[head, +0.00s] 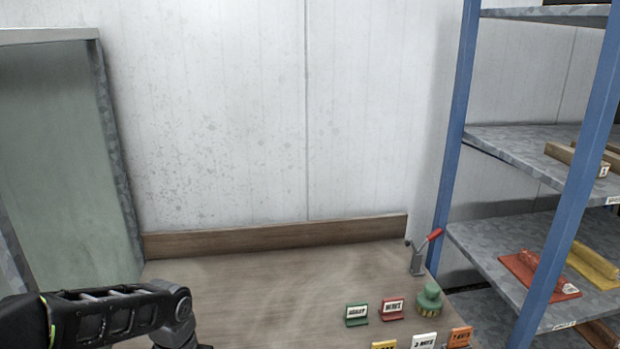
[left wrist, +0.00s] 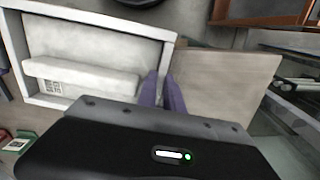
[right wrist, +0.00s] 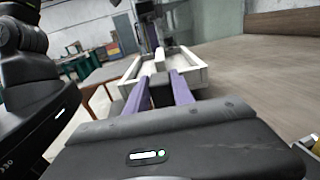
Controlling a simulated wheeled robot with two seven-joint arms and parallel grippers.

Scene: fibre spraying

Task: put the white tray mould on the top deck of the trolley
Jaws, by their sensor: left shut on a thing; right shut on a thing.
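The white tray mould (left wrist: 28,50) is a shallow rectangular frame with a pale bar inside it. In the left wrist view, my left gripper (left wrist: 164,88) has its purple fingers at the tray's right-hand wall and is shut on it. The tray also shows in the right wrist view (right wrist: 196,74). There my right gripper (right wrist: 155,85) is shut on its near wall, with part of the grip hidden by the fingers. The tray and both grippers are out of the head view. I cannot make out the trolley with certainty in any view.
A wooden workbench (head: 260,275) carries a red-handled clamp (head: 418,257), a green knob-like piece (head: 428,298) and several label cards (head: 392,309). A blue-framed shelf rack (head: 505,235) stands at the right. A grey-green panel (head: 60,160) stands at the left. The bench's back middle is clear.

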